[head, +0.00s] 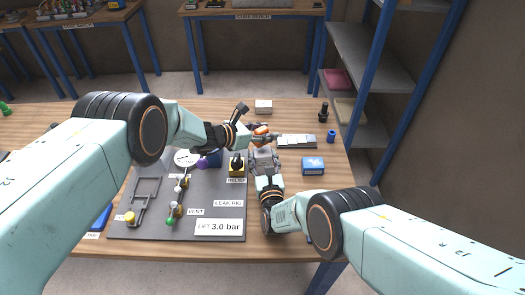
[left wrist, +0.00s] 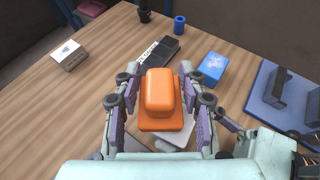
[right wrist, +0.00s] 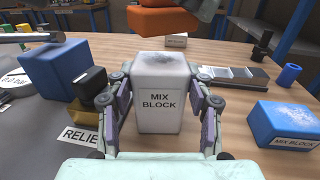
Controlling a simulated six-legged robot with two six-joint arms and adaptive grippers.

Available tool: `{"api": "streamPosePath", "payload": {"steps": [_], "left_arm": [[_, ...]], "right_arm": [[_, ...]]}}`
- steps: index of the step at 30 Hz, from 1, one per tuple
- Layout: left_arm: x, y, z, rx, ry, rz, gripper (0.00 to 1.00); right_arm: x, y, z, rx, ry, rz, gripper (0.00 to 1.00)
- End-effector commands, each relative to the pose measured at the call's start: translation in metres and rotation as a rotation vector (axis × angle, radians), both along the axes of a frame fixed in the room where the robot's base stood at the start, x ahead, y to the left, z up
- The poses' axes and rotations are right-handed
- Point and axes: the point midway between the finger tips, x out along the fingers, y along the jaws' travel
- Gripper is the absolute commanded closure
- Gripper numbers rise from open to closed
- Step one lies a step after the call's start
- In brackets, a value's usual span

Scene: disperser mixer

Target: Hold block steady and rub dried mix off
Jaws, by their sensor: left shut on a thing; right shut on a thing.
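A pale grey block labelled MIX BLOCK (right wrist: 159,110) stands upright between the fingers of my right gripper (right wrist: 160,108), which is shut on it. A darker, speckled residue lies on its top face. My left gripper (left wrist: 160,112) is shut on an orange rubbing tool (left wrist: 160,95), a raised grip on a wider base. In the right wrist view the orange tool (right wrist: 165,18) hangs above the block with a visible gap. In the head view the orange tool (head: 261,129) is just behind the block (head: 264,157). The tool's underside is mostly hidden.
A blue MIX BLOCK (right wrist: 290,124) with pale residue on top stands at the right. The grey leak rig panel (head: 215,205) fills the left side.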

Motion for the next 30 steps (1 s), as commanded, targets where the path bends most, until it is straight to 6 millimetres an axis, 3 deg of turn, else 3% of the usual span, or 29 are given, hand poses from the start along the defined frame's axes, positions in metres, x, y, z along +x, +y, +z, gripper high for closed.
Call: {"api": "streamPosePath", "payload": {"steps": [30], "left_arm": [[-0.029, 0.042, 0.069, 0.0, -0.001, 0.002, 0.89]], "right_arm": [[0.0, 0.0, 0.0, 0.0, 0.0, 0.0, 0.78]]}}
